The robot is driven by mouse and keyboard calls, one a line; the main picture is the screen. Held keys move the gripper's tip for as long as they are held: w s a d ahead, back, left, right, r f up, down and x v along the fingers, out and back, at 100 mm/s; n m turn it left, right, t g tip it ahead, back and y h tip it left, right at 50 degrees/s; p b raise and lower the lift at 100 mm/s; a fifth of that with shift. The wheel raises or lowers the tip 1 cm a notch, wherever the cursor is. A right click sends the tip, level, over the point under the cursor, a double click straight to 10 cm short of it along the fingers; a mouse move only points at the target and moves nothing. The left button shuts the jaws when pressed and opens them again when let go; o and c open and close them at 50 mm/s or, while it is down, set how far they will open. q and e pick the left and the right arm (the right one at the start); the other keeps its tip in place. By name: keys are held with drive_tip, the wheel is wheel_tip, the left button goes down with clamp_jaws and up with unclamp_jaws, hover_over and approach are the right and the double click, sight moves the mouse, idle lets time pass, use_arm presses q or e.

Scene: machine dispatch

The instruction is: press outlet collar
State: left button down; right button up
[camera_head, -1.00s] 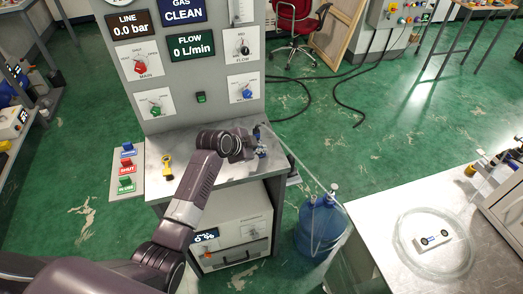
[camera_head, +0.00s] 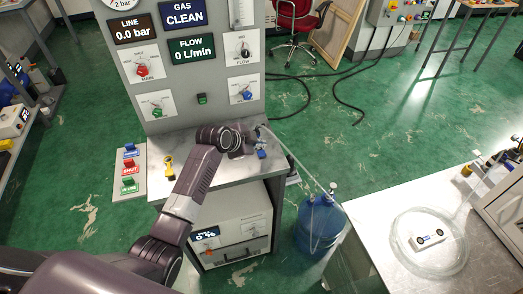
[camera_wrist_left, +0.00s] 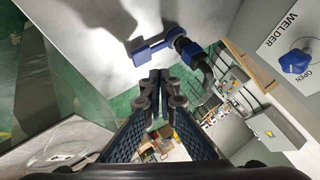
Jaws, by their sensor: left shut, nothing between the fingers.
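The outlet fitting with its blue collar (camera_wrist_left: 194,53) shows in the left wrist view, above and right of my fingertips. A blue handle (camera_wrist_left: 152,48) lies to its left and a grey elbow (camera_wrist_left: 211,76) leads away on its right. In the head view a small blue part (camera_head: 262,154) of this fitting shows beside my left gripper (camera_head: 249,146), at the right end of the bench ledge. In the wrist view my left gripper (camera_wrist_left: 157,78) is shut and empty, its tips apart in the picture from the collar. My right gripper is out of view.
The grey panel (camera_head: 213,98) with knobs and displays rises behind the ledge. A yellow object (camera_head: 168,166) lies on the ledge. A clear hose runs down to the blue bottle (camera_head: 320,226). A steel table (camera_head: 385,215) with coiled tubing stands at right.

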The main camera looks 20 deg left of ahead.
sight(260, 155)
use_arm(q)
wheel_tip(260, 155, up, 5)
drive_tip(key=p, duration=0.4)
drive_tip(key=shift+s+f, duration=0.1)
drive_tip(key=shift+f, duration=0.05)
idle(0.5)
